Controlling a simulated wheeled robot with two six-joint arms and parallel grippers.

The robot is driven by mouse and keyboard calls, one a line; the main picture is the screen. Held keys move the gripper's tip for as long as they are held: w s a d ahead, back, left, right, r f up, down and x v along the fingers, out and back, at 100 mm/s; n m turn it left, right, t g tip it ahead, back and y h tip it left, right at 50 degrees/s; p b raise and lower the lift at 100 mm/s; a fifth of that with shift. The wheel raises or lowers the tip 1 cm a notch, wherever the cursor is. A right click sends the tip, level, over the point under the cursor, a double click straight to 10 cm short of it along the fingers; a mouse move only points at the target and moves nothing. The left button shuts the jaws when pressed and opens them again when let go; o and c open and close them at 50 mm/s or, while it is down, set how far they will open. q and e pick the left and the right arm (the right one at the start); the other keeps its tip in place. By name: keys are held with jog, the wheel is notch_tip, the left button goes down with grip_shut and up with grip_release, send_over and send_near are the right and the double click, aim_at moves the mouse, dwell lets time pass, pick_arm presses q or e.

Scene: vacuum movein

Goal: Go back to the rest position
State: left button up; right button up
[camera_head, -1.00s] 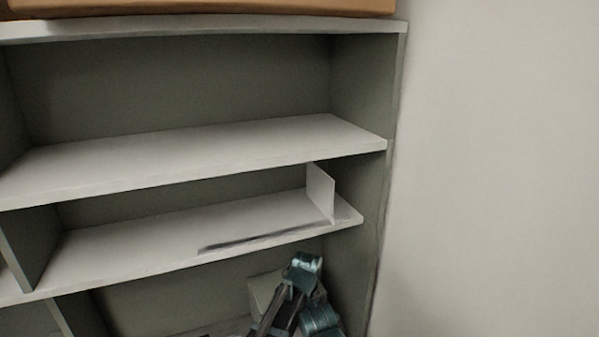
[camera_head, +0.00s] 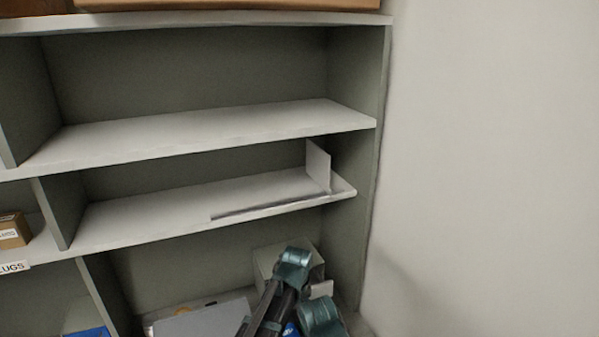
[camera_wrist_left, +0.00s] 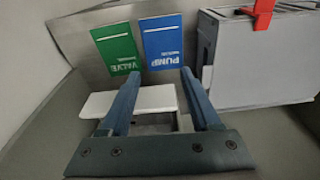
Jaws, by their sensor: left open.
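In the left wrist view my left gripper (camera_wrist_left: 158,78) is open, its two dark blue fingers apart with nothing gripped between them. Beyond the fingers are a green item marked VALVE (camera_wrist_left: 116,48) and a blue item marked PUMP (camera_wrist_left: 163,43). A white flat piece (camera_wrist_left: 152,100) lies partly behind the fingers. In the head view teal and dark arm links of mine show at the bottom, in front of the lower compartment; the gripper itself is hidden there. My right gripper is not in view.
A grey case (camera_wrist_left: 258,65) with a red part stands right of the fingers. The shelf unit (camera_head: 200,138) has an empty upper shelf; the middle shelf (camera_head: 170,210) carries an upright white plate (camera_head: 318,165). A wall (camera_head: 490,160) closes the right side. A small brown box (camera_head: 14,232) stands left.

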pick_arm(q)
jog(key=s+a, duration=0.2)
jog(key=a, duration=0.1)
jog(key=s+a+m, duration=0.1)
jog(key=s+a, duration=0.1)
jog(key=a, duration=0.1)
jog(key=s+a+m, duration=0.1)
jog(key=s+a, duration=0.1)
jog(key=a, duration=0.1)
jog(key=shift+s+f, duration=0.1)
jog(key=shift+s, duration=0.1)
jog(key=s+a+m, duration=0.2)
jog(key=s+a, duration=0.4)
jog(key=s+d+f+m+g+b, duration=0.1)
jog(key=s+d+f+m+b, duration=0.2)
jog(key=s+d+f+b, duration=0.3)
jog(key=d+f+b, duration=0.3)
jog(key=d, duration=0.1)
jog(key=shift+s+d+m+g+y, duration=0.2)
jog(key=shift+d+m+g+y, duration=0.1)
jog(key=shift+d+m, duration=0.1)
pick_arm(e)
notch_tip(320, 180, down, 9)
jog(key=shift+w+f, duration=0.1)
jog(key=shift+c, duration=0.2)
